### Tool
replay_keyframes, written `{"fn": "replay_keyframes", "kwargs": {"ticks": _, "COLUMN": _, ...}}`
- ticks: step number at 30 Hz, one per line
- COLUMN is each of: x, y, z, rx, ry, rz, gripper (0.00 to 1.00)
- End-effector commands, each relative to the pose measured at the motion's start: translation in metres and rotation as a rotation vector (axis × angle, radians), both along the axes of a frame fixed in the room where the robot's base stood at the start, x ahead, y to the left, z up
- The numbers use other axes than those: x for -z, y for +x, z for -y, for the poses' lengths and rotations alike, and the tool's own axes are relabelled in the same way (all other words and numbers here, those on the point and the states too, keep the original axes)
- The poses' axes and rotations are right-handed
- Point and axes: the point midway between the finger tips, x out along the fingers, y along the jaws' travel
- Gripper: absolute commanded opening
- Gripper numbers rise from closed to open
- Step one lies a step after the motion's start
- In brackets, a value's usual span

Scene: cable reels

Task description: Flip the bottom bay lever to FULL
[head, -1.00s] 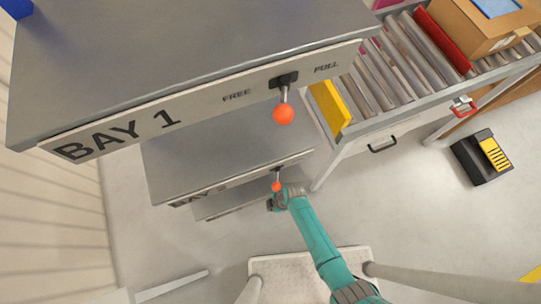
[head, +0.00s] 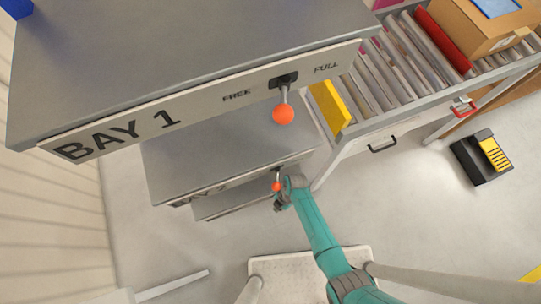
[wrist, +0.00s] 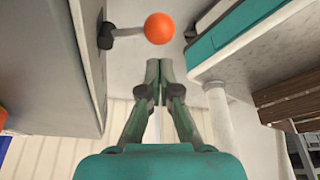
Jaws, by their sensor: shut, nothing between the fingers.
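The stack of bays stands at the left in the head view. Its top lever has an orange knob (head: 283,114) on the BAY 1 plate, between FREE and FULL. The second bay's lever has a smaller orange knob (head: 277,187). The bottom bay (head: 235,204) shows only as a grey strip; its lever and label are hidden. My gripper (head: 279,206) is beside its right end. In the wrist view my gripper (wrist: 159,66) is shut and empty, its tips a little short of an orange knob (wrist: 159,28) on a stem from the panel. I cannot tell which bay that knob belongs to.
A roller conveyor (head: 385,75) with a yellow plate (head: 328,104) stands right of the bays. A cardboard box (head: 485,28) sits on it. In the wrist view a second orange knob (wrist: 3,117) shows at the left edge. A black-and-yellow item (head: 482,158) lies on the floor.

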Motion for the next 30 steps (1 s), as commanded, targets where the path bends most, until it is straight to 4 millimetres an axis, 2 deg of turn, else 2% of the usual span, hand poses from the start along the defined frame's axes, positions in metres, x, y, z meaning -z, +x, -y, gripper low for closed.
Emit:
{"fn": "replay_keyframes", "kwargs": {"ticks": 10, "x": 0.000, "y": 0.001, "z": -0.003, "rx": 0.009, "ry": 0.001, "rz": 0.001, "gripper": 0.00}}
{"fn": "replay_keyframes", "kwargs": {"ticks": 21, "x": 0.000, "y": 0.007, "z": -0.015, "rx": 0.011, "ry": 0.001, "rz": 0.001, "gripper": 0.00}}
{"fn": "replay_keyframes", "kwargs": {"ticks": 30, "x": 0.000, "y": 0.007, "z": -0.015, "rx": 0.011, "ry": 0.001, "rz": 0.001, "gripper": 0.00}}
